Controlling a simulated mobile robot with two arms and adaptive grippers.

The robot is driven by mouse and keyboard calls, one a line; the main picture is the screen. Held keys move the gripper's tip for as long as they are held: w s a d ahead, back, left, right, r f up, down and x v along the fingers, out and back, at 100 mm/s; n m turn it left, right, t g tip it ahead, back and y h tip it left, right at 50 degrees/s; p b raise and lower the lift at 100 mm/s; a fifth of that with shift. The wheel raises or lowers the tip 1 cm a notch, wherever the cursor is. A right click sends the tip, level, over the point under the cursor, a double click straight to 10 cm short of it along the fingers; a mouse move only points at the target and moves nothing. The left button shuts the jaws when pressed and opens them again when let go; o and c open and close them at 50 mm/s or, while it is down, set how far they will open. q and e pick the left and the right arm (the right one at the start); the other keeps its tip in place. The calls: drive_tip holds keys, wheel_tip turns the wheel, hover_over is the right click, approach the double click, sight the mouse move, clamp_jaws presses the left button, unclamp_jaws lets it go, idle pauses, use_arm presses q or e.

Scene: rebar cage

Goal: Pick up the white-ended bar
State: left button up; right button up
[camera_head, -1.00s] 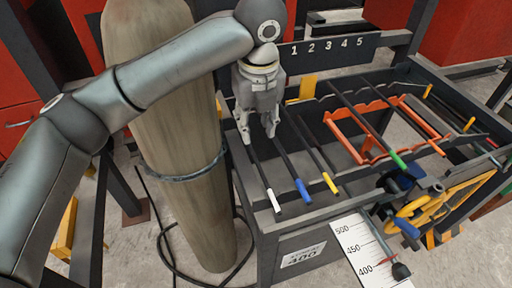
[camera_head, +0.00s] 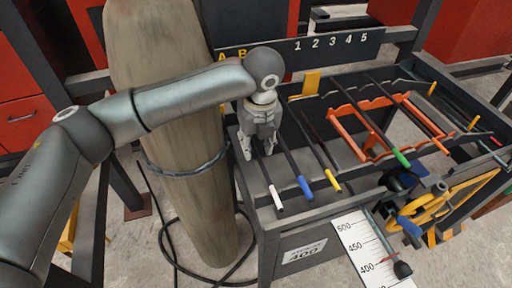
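The white-ended bar (camera_head: 268,182) is a thin dark rod with a white tip at its near end. It lies at the left of the black rack, and its far part runs up under my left gripper (camera_head: 257,154). My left gripper points down over this bar with its two fingers apart, one on each side of it. I cannot tell whether the fingers touch the bar. A blue-ended bar (camera_head: 295,171) lies just to the right, close to the right finger. My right gripper is not in view.
A yellow-ended bar (camera_head: 325,165) and a green-ended bar (camera_head: 377,132) lie further right, near an orange frame (camera_head: 352,138). A thick wooden-looking column (camera_head: 175,105) stands left of the rack (camera_head: 259,222). A white scale (camera_head: 358,246) projects at the front.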

use_arm(q)
drive_tip(key=shift+w+f, duration=0.15)
drive_tip(key=shift+f, duration=0.3)
drive_tip(key=shift+c, duration=0.3)
clamp_jaws()
drive_tip(key=shift+r, duration=0.2)
